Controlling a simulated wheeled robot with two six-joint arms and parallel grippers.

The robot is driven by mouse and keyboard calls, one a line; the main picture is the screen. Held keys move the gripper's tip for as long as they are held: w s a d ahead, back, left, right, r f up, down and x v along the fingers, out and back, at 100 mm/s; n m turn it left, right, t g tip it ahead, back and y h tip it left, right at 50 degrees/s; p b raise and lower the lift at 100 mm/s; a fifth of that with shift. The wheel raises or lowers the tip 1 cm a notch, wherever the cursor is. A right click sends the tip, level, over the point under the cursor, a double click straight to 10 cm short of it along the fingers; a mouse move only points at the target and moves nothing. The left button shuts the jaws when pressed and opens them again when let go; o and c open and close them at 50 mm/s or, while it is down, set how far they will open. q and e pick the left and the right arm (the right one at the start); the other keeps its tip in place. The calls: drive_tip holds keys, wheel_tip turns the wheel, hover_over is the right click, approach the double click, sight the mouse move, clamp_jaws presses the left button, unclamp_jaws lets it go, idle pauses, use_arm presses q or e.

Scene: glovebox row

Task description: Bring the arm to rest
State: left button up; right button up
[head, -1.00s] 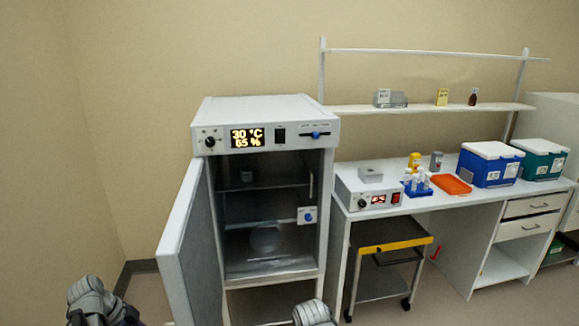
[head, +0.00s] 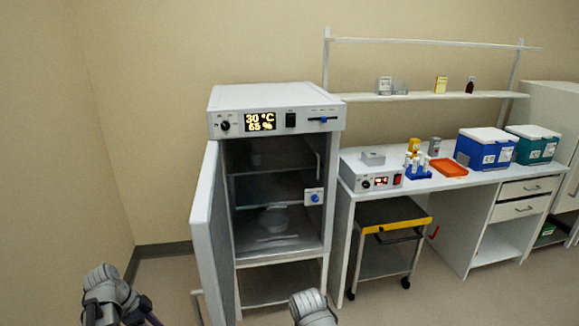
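My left arm shows at the bottom left and my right arm at the bottom middle, both as grey jointed links at the picture's lower edge. Neither gripper's fingers are in view, so I cannot see whether they hold anything. Both visible arm parts are in front of the open incubator (head: 276,112) and apart from its door in the picture.
The incubator door (head: 209,225) stands open toward me on the left. The bench (head: 455,185) holds a blue cooler (head: 487,150), a green cooler (head: 535,146) and an orange tray (head: 449,167). Floor at left is clear.

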use_arm(q)
drive_tip(key=s+d+n+y, duration=0.2)
drive_tip(key=s+d+n, duration=0.2)
drive_tip(key=d, duration=1)
drive_tip(key=s+d+f+n+g+y, duration=0.1)
drive_tip(key=s+d+n+y, duration=0.2)
drive_tip(key=d, duration=1.2)
drive_tip(key=shift+s+n, duration=0.45)
drive_tip(key=shift+n, duration=0.55)
drive_tip(key=shift+f, duration=0.1)
